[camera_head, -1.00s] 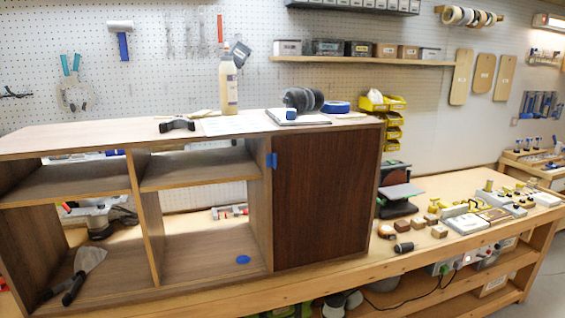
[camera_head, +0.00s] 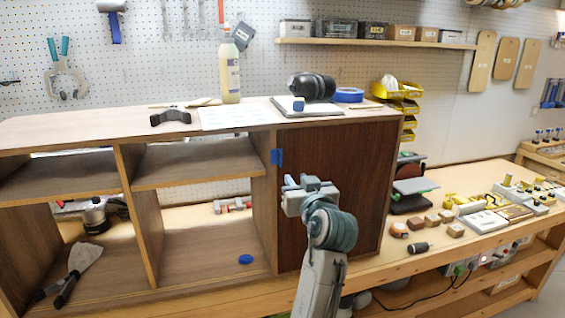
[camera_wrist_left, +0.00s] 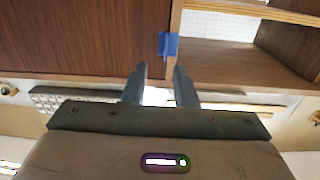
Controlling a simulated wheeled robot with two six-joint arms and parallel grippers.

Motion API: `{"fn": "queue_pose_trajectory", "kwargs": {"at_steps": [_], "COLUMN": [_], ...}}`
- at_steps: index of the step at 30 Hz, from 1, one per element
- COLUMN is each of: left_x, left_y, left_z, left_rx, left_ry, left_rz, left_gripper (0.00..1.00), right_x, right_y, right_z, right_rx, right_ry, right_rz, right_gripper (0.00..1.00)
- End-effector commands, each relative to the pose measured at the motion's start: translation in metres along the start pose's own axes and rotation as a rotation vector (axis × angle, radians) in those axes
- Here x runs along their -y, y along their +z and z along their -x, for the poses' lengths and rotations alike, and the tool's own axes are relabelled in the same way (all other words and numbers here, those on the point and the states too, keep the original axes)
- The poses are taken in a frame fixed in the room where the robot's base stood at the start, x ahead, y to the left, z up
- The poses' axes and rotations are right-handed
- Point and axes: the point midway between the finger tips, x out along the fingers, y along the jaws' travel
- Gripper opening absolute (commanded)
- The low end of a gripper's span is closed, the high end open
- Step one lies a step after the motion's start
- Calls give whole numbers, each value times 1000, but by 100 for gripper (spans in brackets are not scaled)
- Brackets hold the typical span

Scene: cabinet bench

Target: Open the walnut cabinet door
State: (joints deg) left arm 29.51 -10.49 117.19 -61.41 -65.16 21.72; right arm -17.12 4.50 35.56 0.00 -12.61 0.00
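The walnut cabinet door (camera_head: 335,165) is dark brown and stands shut at the right end of the cabinet (camera_head: 60,132). A blue tape tab (camera_head: 277,157) sticks out at the door's left edge; it also shows in the left wrist view (camera_wrist_left: 168,45). My left gripper (camera_head: 302,183) is in front of the door, a little right of and below the tab. In the left wrist view its fingers (camera_wrist_left: 160,72) are apart with nothing between them, and the tab lies just beyond the tips. My right gripper is out of view.
A glue bottle (camera_head: 230,75) and ear muffs (camera_head: 312,86) sit on top. A sander (camera_head: 410,185) and wooden blocks (camera_head: 445,216) stand right of the cabinet.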

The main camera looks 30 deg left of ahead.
Motion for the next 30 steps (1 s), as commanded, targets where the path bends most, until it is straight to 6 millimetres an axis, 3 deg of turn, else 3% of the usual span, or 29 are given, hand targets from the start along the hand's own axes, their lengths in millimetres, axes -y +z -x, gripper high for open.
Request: {"fn": "queue_pose_trajectory", "kwargs": {"at_steps": [3,8,21,30], "left_x": [10,10,11,11], "left_y": [-13,-16,-16,-13], "left_z": [1,-14,-88,-104], "left_rx": [-12,-13,-12,-11], "left_ry": [-22,-23,-21,-18], "left_rz": [30,25,24,27], "left_gripper": [25,25,25,25], "right_x": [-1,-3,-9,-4], "right_y": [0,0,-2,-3], "right_z": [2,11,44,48], "right_rx": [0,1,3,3], "right_ry": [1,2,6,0], "right_rz": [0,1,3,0], "right_gripper": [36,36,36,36]}}
